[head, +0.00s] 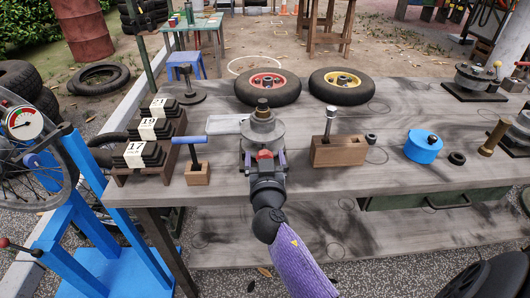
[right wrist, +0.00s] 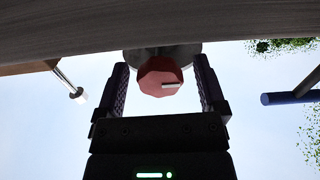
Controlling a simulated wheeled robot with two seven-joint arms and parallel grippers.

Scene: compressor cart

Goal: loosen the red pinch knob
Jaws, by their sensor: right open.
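The red pinch knob (head: 264,154) is at the front of a grey metal fixture (head: 263,128) on the workbench. In the right wrist view the red knob (right wrist: 160,77) shows as a faceted cap with a pale mark, in front of a round grey body (right wrist: 187,51). My right gripper (head: 265,165) reaches in from the front. In the right wrist view my right gripper (right wrist: 160,70) is open, with one finger on each side of the knob and a visible gap on both sides. My left gripper is not in view.
The grey wooden bench (head: 235,185) carries a blue-handled tool in a wooden block (head: 197,172) left of the fixture and a larger wooden block (head: 338,151) on its right. Two wheels (head: 267,86) (head: 340,85) lie behind. A blue canister (head: 423,147) stands farther right.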

